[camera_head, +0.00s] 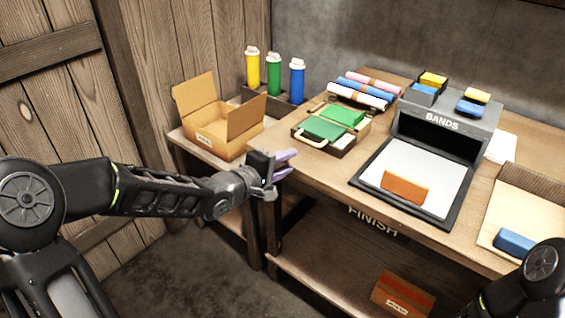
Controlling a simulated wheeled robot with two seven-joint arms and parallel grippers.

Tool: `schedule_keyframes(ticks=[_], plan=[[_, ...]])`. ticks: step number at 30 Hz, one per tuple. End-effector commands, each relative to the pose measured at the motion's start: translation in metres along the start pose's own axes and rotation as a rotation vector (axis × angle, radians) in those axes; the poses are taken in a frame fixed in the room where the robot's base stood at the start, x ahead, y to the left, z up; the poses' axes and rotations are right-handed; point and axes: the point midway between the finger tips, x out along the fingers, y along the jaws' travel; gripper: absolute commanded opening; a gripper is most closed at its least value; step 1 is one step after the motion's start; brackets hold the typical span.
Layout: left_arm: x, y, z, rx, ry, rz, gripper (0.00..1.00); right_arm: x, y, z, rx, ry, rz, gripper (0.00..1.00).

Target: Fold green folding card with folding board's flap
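The green folding card (345,115) lies on a small folding board on the left part of the table. Its two green panels show, one behind the other, with a gap between them. The nearer panel (325,128) lies by the board's flap, which has a pale loop handle (312,141) at its front left. My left gripper (284,163) is in front of the table's left edge, left of and nearer than the board. Its two lavender fingers are apart with nothing between them. My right arm shows at the bottom right corner; its gripper is out of view.
An open cardboard box (213,135) and yellow, green and blue bottles (274,76) stand at the left. Rolled items (362,90) lie behind the board. A white board (410,178) with an orange block (405,188) lies to the right, before the BANDS box (443,124).

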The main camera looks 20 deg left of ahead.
Motion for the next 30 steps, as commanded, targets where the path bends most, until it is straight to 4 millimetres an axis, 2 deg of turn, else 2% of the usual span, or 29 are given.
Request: schedule_keyframes(ticks=[14, 19, 21, 23, 24, 26, 27, 30], plan=[[0.0, 0.0, 0.0, 0.023, 0.001, -0.001, 0.31, 0.0, 0.0, 0.0, 0.0, 0.0, 0.0, 0.36], [0.0, -0.003, -0.002, 0.168, 0.009, -0.012, 0.31, 0.0, 0.0, 0.0, -0.001, 0.002, 0.0, 0.36], [-0.002, -0.011, -0.005, 0.259, 0.022, -0.035, 0.31, 0.0, 0.0, -0.001, -0.003, 0.003, -0.001, 0.36], [-0.005, -0.029, -0.012, 0.341, 0.038, -0.076, 0.31, 0.0, -0.001, -0.001, -0.005, 0.005, -0.002, 0.36], [-0.006, -0.051, -0.015, 0.389, 0.042, -0.12, 0.31, 0.0, -0.001, -0.001, -0.007, 0.006, -0.003, 0.36], [-0.008, -0.094, -0.009, 0.459, 0.017, -0.204, 0.31, 0.0, -0.002, -0.002, -0.011, 0.01, -0.006, 0.36], [-0.01, -0.126, 0.001, 0.503, -0.016, -0.263, 0.31, -0.001, -0.003, -0.002, -0.013, 0.012, -0.008, 0.36], [-0.019, -0.202, 0.036, 0.587, -0.129, -0.397, 0.31, -0.002, -0.005, -0.004, -0.019, 0.019, -0.013, 0.36]])
